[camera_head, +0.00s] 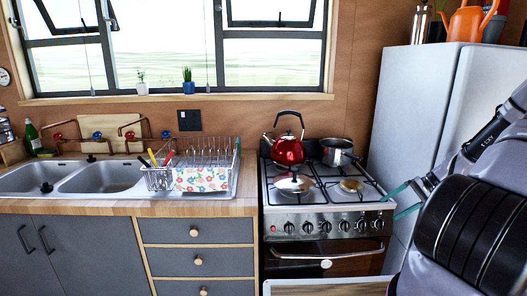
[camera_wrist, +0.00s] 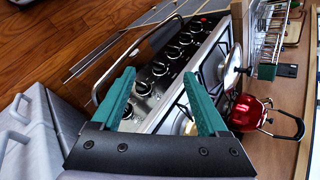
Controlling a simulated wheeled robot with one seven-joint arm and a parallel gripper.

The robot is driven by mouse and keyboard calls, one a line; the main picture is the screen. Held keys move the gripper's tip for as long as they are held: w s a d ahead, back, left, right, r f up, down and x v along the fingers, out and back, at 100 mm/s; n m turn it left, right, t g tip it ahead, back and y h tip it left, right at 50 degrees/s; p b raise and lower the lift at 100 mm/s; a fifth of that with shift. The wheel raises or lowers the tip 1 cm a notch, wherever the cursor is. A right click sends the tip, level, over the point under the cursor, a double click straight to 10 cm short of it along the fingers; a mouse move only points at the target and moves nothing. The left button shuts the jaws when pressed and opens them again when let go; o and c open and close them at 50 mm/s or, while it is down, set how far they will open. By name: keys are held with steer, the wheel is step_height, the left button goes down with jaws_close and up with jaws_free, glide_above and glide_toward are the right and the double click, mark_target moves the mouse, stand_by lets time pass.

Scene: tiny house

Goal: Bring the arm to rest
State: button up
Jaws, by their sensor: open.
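My gripper (camera_head: 392,202) is at the right of the head view, in front of the stove's right side and the fridge. Its two teal fingers are spread apart with nothing between them. In the wrist view my gripper (camera_wrist: 158,98) is open, and the stove's knobs and front edge show beyond the fingers. My arm is bent at the right edge of the head view and hides part of the fridge.
The stove (camera_head: 322,225) carries a red kettle (camera_head: 289,150) and a pot (camera_head: 337,152). The white fridge (camera_head: 415,105) stands to the right, close to my arm. A dish rack (camera_head: 205,165) and double sink (camera_head: 85,178) are left. A light surface (camera_head: 330,287) lies low in front.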

steer(key=s+a+r+n+h, duration=0.15)
steer(key=a+r, duration=0.25)
steer(key=r, duration=0.5)
steer(key=s+a+r+h, duration=0.2)
steer(key=a+r+h, duration=0.15)
steer(key=r, duration=0.45)
steer(key=s+a+r+n+h, duration=0.15)
steer(key=a+r, duration=0.25)
steer(key=r, duration=0.5)
steer(key=s+a+r+t, duration=0.2)
steer(key=s+a+r, duration=0.2)
steer(key=s+r, duration=0.2)
steer(key=s+a+r+t, duration=0.3)
steer(key=s+a+r, duration=0.1)
steer(key=s+r, duration=0.3)
steer(key=shift+s+a+m+h, duration=0.3)
steer(key=shift+s+m+h, duration=0.1)
steer(key=shift+s, duration=0.55)
